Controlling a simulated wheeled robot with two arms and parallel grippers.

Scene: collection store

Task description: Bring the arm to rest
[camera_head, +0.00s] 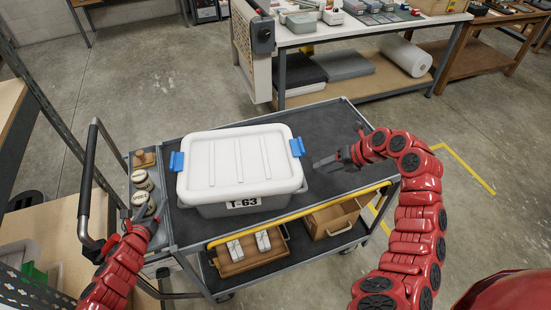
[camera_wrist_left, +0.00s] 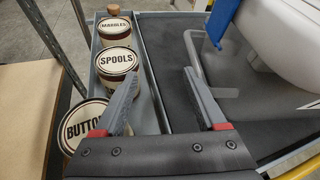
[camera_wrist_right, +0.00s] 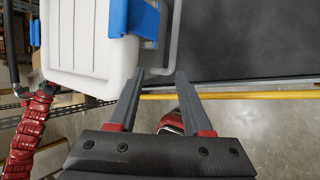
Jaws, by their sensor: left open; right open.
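My left gripper (camera_head: 143,212) is over the left end of the cart, close to the jars. In the left wrist view its fingers (camera_wrist_left: 190,75) are apart with nothing between them. My right gripper (camera_head: 320,163) is just right of the lidded box, over the cart top. In the right wrist view its fingers (camera_wrist_right: 160,77) are apart and empty, near the box's blue latch (camera_wrist_right: 145,18). Both red arms are bent. The white-lidded box (camera_head: 240,160), labelled T-63, stands closed on the grey cart top (camera_head: 335,125).
Jars labelled marbles, spools (camera_wrist_left: 118,60) and a partly hidden third stand in the cart's side tray. The cart has a yellow front rail (camera_head: 300,215) and a black push handle (camera_head: 85,185). Its lower shelf holds wooden boxes (camera_head: 335,217). A workbench (camera_head: 350,35) stands behind.

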